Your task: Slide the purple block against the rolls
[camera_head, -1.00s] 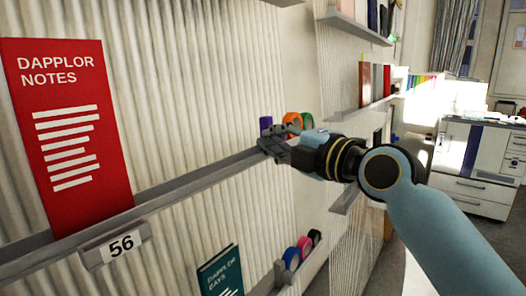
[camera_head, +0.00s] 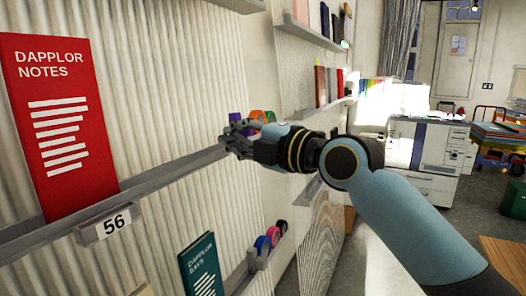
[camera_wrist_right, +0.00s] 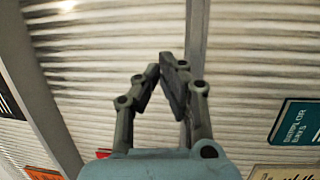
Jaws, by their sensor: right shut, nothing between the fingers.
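The purple block (camera_head: 235,118) stands on the grey wall ledge, partly hidden behind my right gripper. The rolls are beside it to the right: an orange roll (camera_head: 257,116) and a green roll (camera_head: 270,117). My right gripper (camera_head: 225,139) is at the ledge, in front of and just below the purple block in the head view. Its fingers are drawn together and empty, as the right wrist view (camera_wrist_right: 165,62) also shows. I cannot tell whether it touches the block, or whether the block touches the rolls. My left gripper is not in view.
A red book (camera_head: 60,120) stands on the same ledge (camera_head: 165,175) at left, above a "56" label (camera_head: 110,224). A teal book (camera_head: 201,265) and several rolls (camera_head: 262,243) are lower down.

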